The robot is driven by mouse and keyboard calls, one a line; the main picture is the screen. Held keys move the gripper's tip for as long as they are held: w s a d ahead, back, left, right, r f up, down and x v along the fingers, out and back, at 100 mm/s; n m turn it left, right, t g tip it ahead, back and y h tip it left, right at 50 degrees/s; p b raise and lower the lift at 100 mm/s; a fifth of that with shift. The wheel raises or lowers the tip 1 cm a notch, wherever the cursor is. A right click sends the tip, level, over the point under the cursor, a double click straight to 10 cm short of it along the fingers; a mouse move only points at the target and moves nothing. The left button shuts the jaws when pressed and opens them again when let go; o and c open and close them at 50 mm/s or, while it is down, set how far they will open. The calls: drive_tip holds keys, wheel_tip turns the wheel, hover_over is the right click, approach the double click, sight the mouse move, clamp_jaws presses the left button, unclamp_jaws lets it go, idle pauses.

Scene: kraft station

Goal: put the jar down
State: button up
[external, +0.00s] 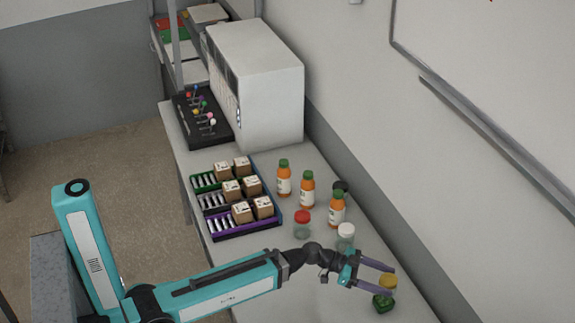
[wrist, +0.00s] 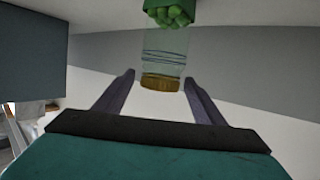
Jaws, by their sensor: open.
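The jar has a yellow lid (external: 388,280), clear walls and green contents (external: 384,302) at its base. It is at the lower right of the external view, apparently upright on the bench. In the wrist view the jar (wrist: 164,48) appears inverted, with its green contents at the top edge and its lid lower down. My gripper (external: 391,283) is open, with one finger on each side of the jar near the lid. In the wrist view gaps show between the lid and both fingers (wrist: 158,76). The jar's contact with the bench is hard to make out.
On the bench, a white-lidded jar (external: 346,233), a red-lidded jar (external: 302,219) and orange bottles (external: 307,189) stand behind my gripper. Trays with small boxes (external: 241,213) lie further left. A large white machine (external: 262,85) stands at the back. The wall (external: 490,190) runs along the right side.

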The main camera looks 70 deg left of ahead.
drive_tip(key=shift+p+v, duration=1.05)
drive_tip(key=shift+p, duration=2.3)
drive_tip(key=shift+w+d+f+b, duration=0.35)
drive_tip(key=shift+w+b, duration=0.1)
drive_tip(key=shift+b, duration=1.85)
drive_tip(key=shift+w+d+r+b, duration=0.1)
drive_tip(key=shift+w+d+b, duration=0.1)
drive_tip(key=shift+b, duration=0.45)
drive_tip(key=shift+s+a+r+p, duration=0.15)
drive_tip(key=shift+a+r+p, duration=0.05)
drive_tip(key=shift+p, duration=0.7)
drive_tip(key=shift+s+a+r+p, duration=0.25)
drive_tip(key=shift+s+p, duration=0.35)
drive_tip(key=shift+p, duration=1.55)
drive_tip(key=shift+w+f+b, duration=0.1)
drive_tip(key=shift+f+b, duration=0.2)
drive_tip(key=shift+b, duration=0.15)
drive_tip(key=shift+w+b, duration=0.1)
drive_tip(key=shift+b, duration=0.25)
drive_tip(key=shift+w+d+f+b, duration=0.1)
drive_tip(key=shift+f+b, duration=0.05)
drive_tip(key=shift+b, duration=0.35)
drive_tip(key=shift+b+x, duration=0.95)
drive_tip(key=shift+b, duration=2.35)
